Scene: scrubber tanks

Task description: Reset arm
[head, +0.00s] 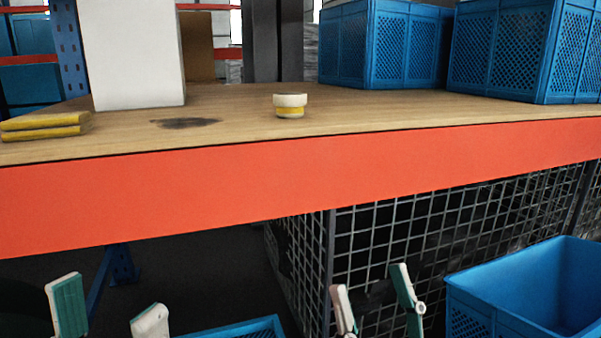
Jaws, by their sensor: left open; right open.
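My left gripper (108,315) is at the bottom left of the head view, below the orange shelf beam. Its two fingers stand wide apart and hold nothing that I can see. My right gripper (374,300) is at the bottom, right of the middle, in front of the wire mesh cage. Its fingers are apart and empty. Both grippers are cut off by the lower edge of the view, and the arms behind them are hidden.
An orange beam (300,175) fronts a wooden shelf (235,108). On it are a white and yellow round item (290,105), yellow flat items (45,125), a white box (130,50) and blue crates (385,45). A mesh cage (400,235) and a blue bin (530,290) stand below.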

